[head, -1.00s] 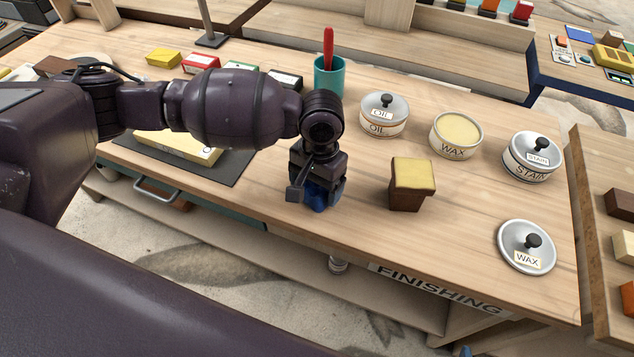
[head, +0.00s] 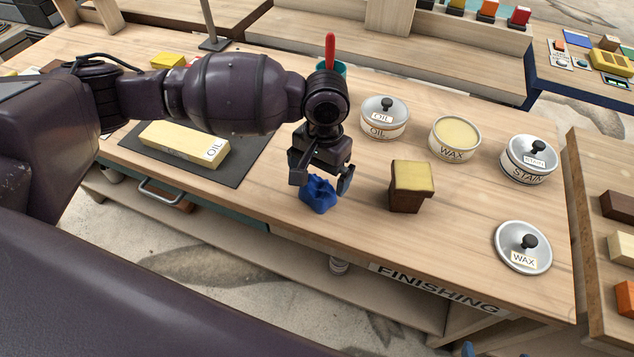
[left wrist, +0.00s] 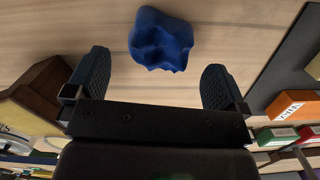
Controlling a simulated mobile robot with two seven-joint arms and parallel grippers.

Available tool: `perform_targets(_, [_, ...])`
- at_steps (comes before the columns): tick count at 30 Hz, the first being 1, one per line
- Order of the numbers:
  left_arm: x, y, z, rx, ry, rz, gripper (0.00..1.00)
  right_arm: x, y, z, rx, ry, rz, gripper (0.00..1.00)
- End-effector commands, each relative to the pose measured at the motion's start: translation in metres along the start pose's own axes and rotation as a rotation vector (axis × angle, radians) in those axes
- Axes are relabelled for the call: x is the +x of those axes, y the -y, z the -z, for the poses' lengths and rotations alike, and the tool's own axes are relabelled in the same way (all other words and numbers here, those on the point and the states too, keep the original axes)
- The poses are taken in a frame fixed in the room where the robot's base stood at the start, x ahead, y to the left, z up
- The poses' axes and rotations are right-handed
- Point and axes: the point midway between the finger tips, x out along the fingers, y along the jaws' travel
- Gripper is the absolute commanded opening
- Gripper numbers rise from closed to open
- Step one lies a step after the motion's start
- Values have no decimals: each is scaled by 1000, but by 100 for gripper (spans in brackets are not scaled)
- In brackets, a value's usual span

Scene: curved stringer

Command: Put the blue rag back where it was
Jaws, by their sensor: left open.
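The blue rag (head: 318,194) lies crumpled on the wooden bench top, between the dark mat and a brown block with a yellow top. In the left wrist view the rag (left wrist: 160,40) lies on bare wood beyond the fingertips, roughly between them. My left gripper (head: 321,178) is open and empty, just above the rag and apart from it. Its two spread fingers also show in the left wrist view (left wrist: 155,82). My right gripper is not in view.
The yellow-topped block (head: 411,186) stands close to the right of the rag. Behind are the OIL tin (head: 385,122), open WAX tin (head: 454,152) and STAIN tin (head: 528,170). The WAX lid (head: 522,262) lies at right. An OIL-marked bar (head: 184,145) lies on the dark mat (head: 232,176).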

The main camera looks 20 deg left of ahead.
Motion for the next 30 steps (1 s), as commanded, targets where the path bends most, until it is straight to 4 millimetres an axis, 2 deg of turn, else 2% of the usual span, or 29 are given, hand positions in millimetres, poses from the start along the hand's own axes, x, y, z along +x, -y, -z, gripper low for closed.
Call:
perform_targets(1, [-16, 0, 0, 0, -8, 2, 100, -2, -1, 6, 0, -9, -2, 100])
perform_targets(3, [-30, 0, 0, 0, -8, 1, 100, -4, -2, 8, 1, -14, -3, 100])
perform_targets(7, [-52, 0, 0, 0, -7, 1, 100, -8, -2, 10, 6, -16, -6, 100])
perform_targets(12, [-71, 0, 0, 0, -4, 1, 100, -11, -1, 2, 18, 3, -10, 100])
perform_targets(18, [-79, 0, 0, 0, 0, 0, 100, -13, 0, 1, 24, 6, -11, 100])
perform_targets(30, [-79, 0, 0, 0, 0, 0, 100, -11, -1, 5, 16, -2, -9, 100])
